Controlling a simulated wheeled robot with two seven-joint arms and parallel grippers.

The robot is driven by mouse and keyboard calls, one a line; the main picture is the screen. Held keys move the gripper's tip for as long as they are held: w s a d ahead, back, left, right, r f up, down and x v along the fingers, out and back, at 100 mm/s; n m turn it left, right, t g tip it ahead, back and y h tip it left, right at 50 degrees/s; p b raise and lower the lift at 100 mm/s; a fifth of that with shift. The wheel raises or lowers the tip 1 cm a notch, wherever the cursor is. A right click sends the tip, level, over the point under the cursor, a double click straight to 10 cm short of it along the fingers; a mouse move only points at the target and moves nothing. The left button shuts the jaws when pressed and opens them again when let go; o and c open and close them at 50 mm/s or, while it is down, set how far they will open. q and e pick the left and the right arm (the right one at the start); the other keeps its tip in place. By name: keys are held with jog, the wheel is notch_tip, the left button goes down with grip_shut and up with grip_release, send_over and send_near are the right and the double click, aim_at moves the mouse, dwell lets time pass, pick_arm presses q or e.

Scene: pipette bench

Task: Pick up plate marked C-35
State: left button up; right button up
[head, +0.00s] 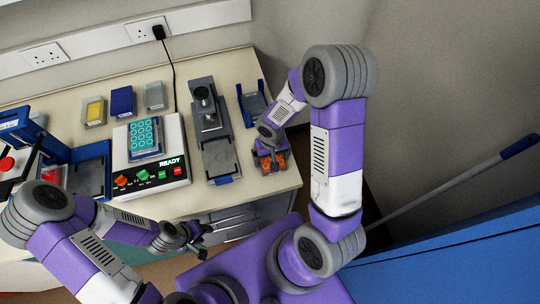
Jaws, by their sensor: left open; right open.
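Three small plates lie in a row at the back of the bench: a yellow plate (95,111), a blue plate (122,101) and a grey plate (155,96). A teal plate with round wells (144,136) sits on the white device. No marking is legible at this size, so I cannot tell which is C-35. My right gripper (272,161) is open over the bench's right end, with orange parts at its tips, apart from these plates. My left gripper (196,243) is open and empty in front of the bench's front edge.
The white device (176,170) reads READY and has coloured buttons. A grey stand (217,157) is right of it, and a blue holder (251,101) is behind my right gripper. Blue equipment (58,150) fills the left. A black cable (171,70) hangs from the wall socket.

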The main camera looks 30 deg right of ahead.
jog(key=c, duration=0.7)
jog(key=shift+r, duration=0.15)
jog(key=shift+c, duration=0.2)
notch_tip(320, 180, up, 10)
jog(key=shift+f+p, duration=0.1)
jog(key=shift+p, duration=0.65)
jog(key=shift+r+p, duration=1.05)
jog(key=shift+r, duration=0.5)
